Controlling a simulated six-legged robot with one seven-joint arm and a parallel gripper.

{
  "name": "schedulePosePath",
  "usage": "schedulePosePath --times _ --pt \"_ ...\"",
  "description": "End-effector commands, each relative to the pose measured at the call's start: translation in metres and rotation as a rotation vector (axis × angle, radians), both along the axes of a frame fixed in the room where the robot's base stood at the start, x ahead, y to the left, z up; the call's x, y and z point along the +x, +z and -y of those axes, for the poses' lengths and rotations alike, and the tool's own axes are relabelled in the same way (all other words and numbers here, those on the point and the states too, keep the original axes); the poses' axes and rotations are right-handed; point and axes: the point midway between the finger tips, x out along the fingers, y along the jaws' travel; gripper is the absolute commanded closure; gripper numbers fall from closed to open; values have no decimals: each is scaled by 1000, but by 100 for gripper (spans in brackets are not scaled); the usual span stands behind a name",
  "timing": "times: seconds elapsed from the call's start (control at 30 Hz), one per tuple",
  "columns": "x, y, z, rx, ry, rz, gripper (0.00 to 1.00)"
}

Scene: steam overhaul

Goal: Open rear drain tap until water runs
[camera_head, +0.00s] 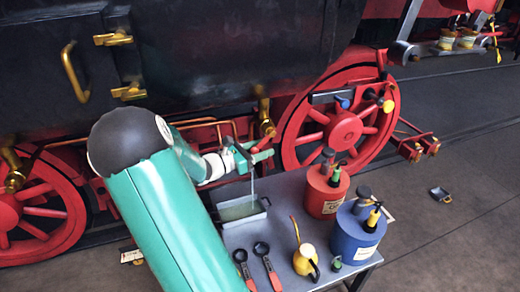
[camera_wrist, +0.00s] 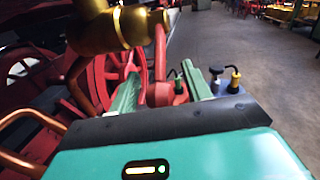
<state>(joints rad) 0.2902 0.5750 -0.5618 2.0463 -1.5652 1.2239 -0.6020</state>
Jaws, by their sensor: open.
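A brass drain tap (camera_head: 264,112) hangs under the dark tank beside the right red wheel. In the wrist view the tap (camera_wrist: 118,27) fills the top, with its red lever (camera_wrist: 160,62) pointing down. My gripper (camera_head: 250,156) is at the tap's lower end. In the wrist view it is open, its green fingers (camera_wrist: 160,90) on either side of the lever; contact cannot be told. A thin pale stream of water (camera_head: 253,184) falls below my gripper into a grey tray (camera_head: 228,223) on the table, which holds greenish liquid. The stream's outlet is hidden.
The grey table (camera_head: 290,192) carries a red can (camera_head: 325,195), a blue can (camera_head: 356,235), a yellow oiler (camera_head: 304,260) and two dark-headed tools with red handles (camera_head: 270,270). Another brass tap (camera_head: 12,168) is at far left. Open floor lies to the right.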

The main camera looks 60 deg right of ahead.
Motion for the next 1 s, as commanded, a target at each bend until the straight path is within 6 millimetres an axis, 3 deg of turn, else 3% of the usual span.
schedulePosePath --times 0.17,0.4,1.0 --pt "0 0 0 0 0 0 53" --pt "0 0 0 0 0 0 100" --pt "-5 -6 5 -104 0 -109 100"
